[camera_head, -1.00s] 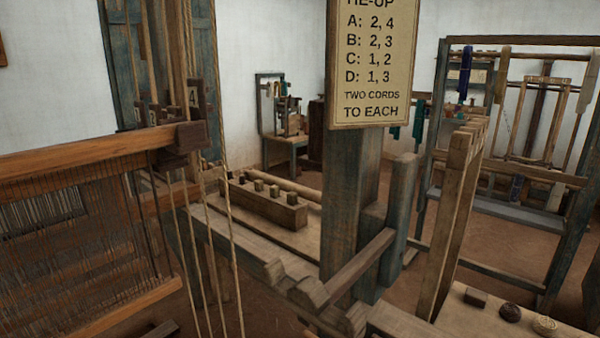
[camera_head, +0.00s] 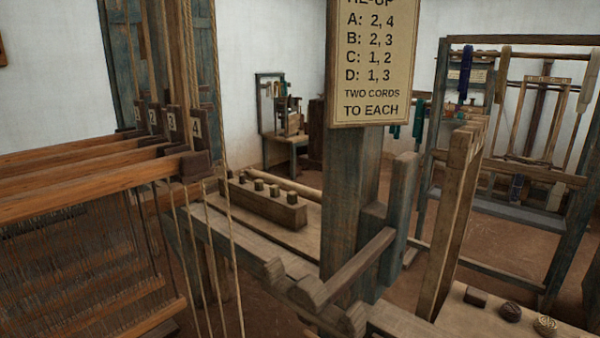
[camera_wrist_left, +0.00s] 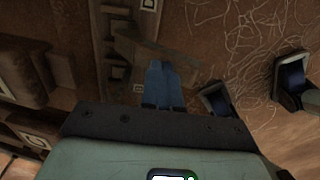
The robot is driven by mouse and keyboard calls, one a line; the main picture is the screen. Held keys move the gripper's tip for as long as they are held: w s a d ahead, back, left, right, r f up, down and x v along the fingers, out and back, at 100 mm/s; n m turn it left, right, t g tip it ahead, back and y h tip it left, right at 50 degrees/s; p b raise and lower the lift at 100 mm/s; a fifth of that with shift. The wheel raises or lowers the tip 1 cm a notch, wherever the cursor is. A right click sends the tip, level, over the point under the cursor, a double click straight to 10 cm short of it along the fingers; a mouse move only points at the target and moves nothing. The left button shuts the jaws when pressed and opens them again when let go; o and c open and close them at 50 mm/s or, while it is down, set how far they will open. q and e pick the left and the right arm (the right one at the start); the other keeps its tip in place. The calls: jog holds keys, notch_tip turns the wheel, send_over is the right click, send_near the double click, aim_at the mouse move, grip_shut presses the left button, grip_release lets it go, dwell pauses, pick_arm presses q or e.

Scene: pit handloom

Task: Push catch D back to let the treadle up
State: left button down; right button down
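In the left wrist view my left gripper (camera_wrist_left: 160,84) has its two blue fingertips together with nothing between them. They are beside a tilted brown wooden piece (camera_wrist_left: 150,48), which may be the catch; contact cannot be told. Small square labels sit on the wood, one at lower left (camera_wrist_left: 38,140), too blurred to read surely. Two dark fingers with blue pads, apparently my right gripper (camera_wrist_left: 254,88), stand wide apart at the right. In the head view the four shafts (camera_head: 90,172), with numbered ends, lie about level. Neither gripper, treadle nor catch shows there.
A tie-up sign (camera_head: 371,65) hangs on a post (camera_head: 350,190) and lists D as 1, 3. A bench with a pegged block (camera_head: 262,204) stands behind the loom beam. Cords (camera_head: 235,262) hang beside the shafts. Brown floor with pale fibres (camera_wrist_left: 235,40) shows in the wrist view.

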pick_arm(q)
jog(key=r+p, duration=0.2)
jog(key=shift+s+d+r+p, duration=0.15)
jog(key=shift+d+r+p, duration=0.05)
jog(key=shift+r+p, duration=0.1)
jog(key=shift+s+d+r+p, duration=0.2)
jog(key=shift+r+p, duration=0.6)
jog(key=shift+r, duration=0.1)
jog(key=shift+s+d+r+p, duration=0.15)
jog(key=shift+r+p, duration=0.6)
jog(key=shift+r, duration=0.1)
